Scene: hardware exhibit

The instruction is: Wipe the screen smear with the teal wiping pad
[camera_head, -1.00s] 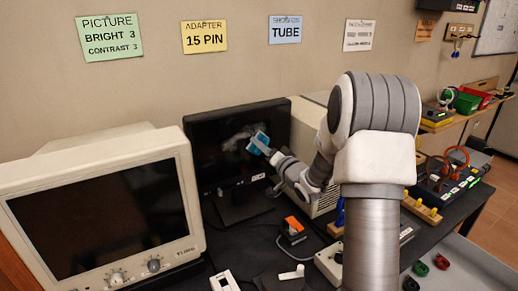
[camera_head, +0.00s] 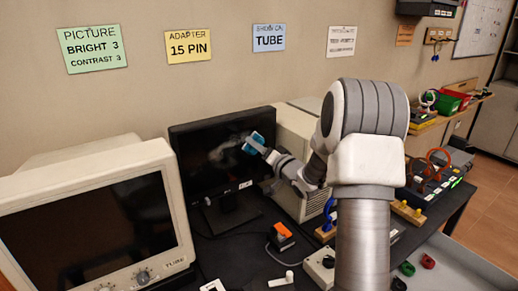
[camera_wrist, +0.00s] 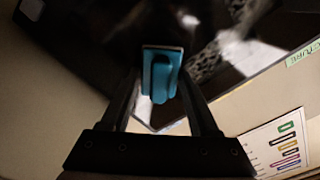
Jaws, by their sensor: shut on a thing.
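The dark flat screen (camera_head: 195,175) stands on the bench behind the beige monitor. A pale grey smear (camera_head: 226,151) shows on its upper middle-right part; a grey speckled patch (camera_wrist: 206,64) in the wrist view looks like it. The teal wiping pad (camera_head: 252,146) is just right of the smear, in front of the screen's right part. My gripper (camera_head: 264,151) is shut on the pad, which shows between the fingers in the wrist view (camera_wrist: 160,76). I cannot tell whether the pad touches the glass.
The beige monitor (camera_head: 90,228) stands close at left. A beige box-shaped unit (camera_head: 296,135) is behind my arm, right of the screen. An orange-topped block (camera_head: 281,233) and a small white part (camera_head: 281,280) lie on the dark bench. Wall signs hang above.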

